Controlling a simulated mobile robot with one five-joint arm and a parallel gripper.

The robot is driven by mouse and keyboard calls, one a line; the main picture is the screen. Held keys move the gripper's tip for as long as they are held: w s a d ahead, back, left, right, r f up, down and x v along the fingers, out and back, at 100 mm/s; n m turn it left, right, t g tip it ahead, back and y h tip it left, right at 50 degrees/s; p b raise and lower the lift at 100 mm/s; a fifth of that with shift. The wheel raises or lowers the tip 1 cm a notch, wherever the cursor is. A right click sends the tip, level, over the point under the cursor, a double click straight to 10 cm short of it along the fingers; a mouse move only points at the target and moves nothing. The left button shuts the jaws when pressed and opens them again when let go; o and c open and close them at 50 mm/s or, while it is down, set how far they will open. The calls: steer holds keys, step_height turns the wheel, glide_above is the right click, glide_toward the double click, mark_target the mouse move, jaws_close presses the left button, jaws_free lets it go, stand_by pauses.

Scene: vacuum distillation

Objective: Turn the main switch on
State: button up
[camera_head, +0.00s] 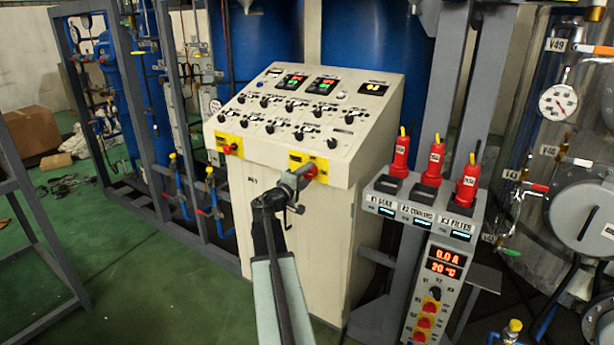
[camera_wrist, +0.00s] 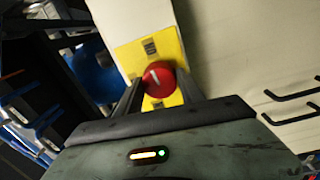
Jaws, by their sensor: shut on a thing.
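A red rotary switch (camera_head: 310,171) sits on a yellow plate (camera_head: 324,163) on the front of the cream control cabinet, at the right. My gripper (camera_head: 303,175) reaches it from the front and partly hides it. In the wrist view the red knob (camera_wrist: 158,78) lies between the two fingers of my gripper (camera_wrist: 160,88), which are shut on it. A white mark on the knob runs at a slant in that view. A second red switch (camera_head: 231,149) on a yellow plate is at the cabinet's left. I cannot read which label names the main switch.
A grey panel (camera_head: 425,208) with red plugs stands close on the right. A grey pipe frame (camera_head: 200,215) is at the left. Green floor (camera_head: 150,290) is clear at front left.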

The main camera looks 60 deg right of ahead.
steer(key=shift+m, duration=0.7)
steer(key=o, duration=1.4)
steer(key=shift+c, duration=0.2)
steer(key=a, duration=0.7)
steer(key=shift+a+f, duration=0.2)
steer(key=shift+a, duration=0.2)
